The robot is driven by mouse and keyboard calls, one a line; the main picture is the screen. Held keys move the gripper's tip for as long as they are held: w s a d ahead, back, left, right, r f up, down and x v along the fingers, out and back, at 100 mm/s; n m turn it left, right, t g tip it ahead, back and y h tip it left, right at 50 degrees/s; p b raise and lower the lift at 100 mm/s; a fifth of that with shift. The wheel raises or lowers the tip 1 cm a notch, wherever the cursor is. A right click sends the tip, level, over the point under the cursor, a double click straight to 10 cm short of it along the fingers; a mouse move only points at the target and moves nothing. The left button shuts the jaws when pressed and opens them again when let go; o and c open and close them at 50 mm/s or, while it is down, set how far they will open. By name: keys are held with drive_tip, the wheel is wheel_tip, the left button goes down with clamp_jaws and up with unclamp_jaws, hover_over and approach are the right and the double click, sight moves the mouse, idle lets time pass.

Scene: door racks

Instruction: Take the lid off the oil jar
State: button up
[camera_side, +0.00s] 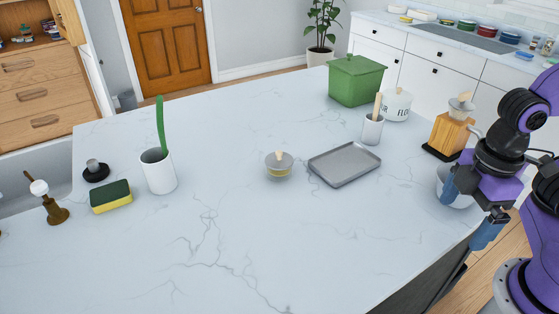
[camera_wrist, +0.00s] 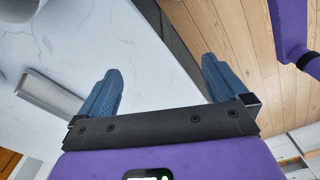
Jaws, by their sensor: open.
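The small jar with yellow contents, which looks like the oil jar (camera_side: 278,172), stands upright near the middle of the counter. Its grey lid (camera_side: 272,160) with a pale wooden knob sits on top. My gripper (camera_side: 468,212) is at the counter's right edge, well to the right of the jar. It is open and empty, and its blue fingers are apart. In the wrist view my gripper (camera_wrist: 162,70) points at bare counter and the counter's edge. I cannot make out the jar there.
A grey tray (camera_side: 345,164) lies just right of the jar. A pale bowl (camera_side: 463,200) is partly hidden behind my gripper. The front counter is clear.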

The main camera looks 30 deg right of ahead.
drive_tip(key=w+a+r+n, duration=0.2)
drive_tip(key=w+a+r, duration=0.2)
drive_tip(key=w+a, duration=0.45)
wheel_tip(320, 180, up, 4)
drive_tip(key=n, duration=0.7)
hover_over(279, 152)
drive_tip(key=f, duration=1.1)
drive_tip(key=shift+w+d, duration=0.15)
drive_tip(key=shift+w, duration=0.15)
drive_tip(key=shift+s+f, duration=0.15)
drive_tip(key=shift+f, duration=1.25)
drive_tip(key=shift+s+f, duration=0.1)
drive_tip(key=shift+f, duration=1.3)
drive_tip(key=c, duration=0.9)
